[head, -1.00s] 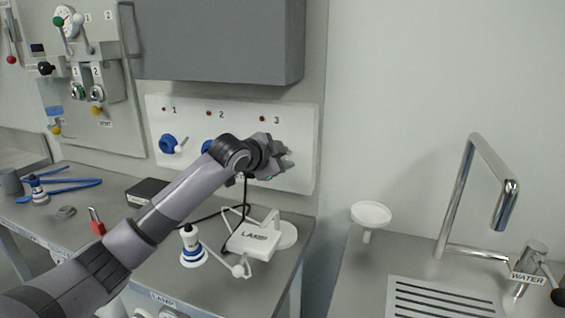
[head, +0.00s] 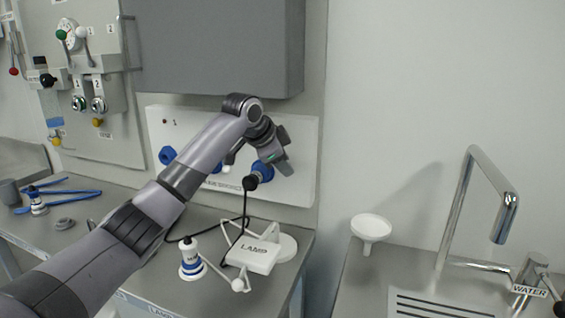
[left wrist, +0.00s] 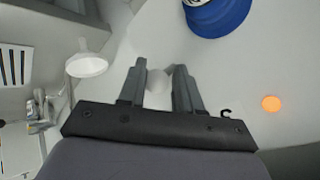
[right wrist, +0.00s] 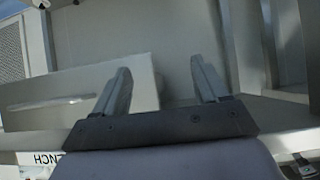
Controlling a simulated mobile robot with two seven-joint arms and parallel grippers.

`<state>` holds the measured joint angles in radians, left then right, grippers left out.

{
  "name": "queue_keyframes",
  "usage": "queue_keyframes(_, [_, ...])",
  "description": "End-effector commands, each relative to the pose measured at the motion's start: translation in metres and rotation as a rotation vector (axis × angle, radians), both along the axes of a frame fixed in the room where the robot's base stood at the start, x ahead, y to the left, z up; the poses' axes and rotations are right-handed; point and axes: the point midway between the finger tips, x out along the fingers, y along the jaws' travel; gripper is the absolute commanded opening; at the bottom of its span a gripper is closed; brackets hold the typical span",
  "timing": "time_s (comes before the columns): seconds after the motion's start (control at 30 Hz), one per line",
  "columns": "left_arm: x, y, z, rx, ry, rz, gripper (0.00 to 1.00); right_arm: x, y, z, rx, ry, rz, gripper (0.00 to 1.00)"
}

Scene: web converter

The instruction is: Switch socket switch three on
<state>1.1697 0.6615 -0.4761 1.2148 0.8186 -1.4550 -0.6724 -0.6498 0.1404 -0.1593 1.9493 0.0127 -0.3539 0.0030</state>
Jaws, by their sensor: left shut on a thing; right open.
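The white socket panel (head: 308,135) is on the wall above the bench. Blue socket three (head: 262,172) has a black plug (head: 250,183) and cable at it; the blue socket also shows at the top of the left wrist view (left wrist: 218,16). My left gripper (head: 284,165) is at the panel's right end, beside that socket. Its fingers (left wrist: 160,84) close on a pale round switch knob (left wrist: 157,96). In the left wrist view a bright orange indicator (left wrist: 271,103) shows beside the number. My right gripper (right wrist: 161,82) is open and empty. My left arm hides the panel's middle.
A grey cabinet (head: 220,48) overhangs the panel. A white lamp base (head: 257,253) and a blue-white stand (head: 191,262) are on the bench below. A white funnel (head: 371,227) and a metal tap (head: 505,210) are at right.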

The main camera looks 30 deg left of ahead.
Motion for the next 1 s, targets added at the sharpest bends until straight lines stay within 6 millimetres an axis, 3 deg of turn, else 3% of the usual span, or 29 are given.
queue_keyframes(0.27, [-0.001,0.000,-0.004,-0.001,0.011,0.001,0.03,0.000,0.000,0.000,0.000,0.000,0.000,0.73])
queue_keyframes(0.3, [-0.001,0.000,-0.004,-0.001,0.011,0.001,0.37,0.000,0.000,0.000,0.000,0.000,0.000,0.73])
queue_keyframes(0.37, [0.000,0.000,-0.004,-0.001,0.010,0.001,0.56,0.000,0.000,0.000,0.000,0.000,0.000,0.73])
queue_keyframes(1.0, [0.000,0.001,0.009,0.001,-0.011,0.005,0.57,0.000,0.000,0.000,0.000,-0.001,0.000,0.73])
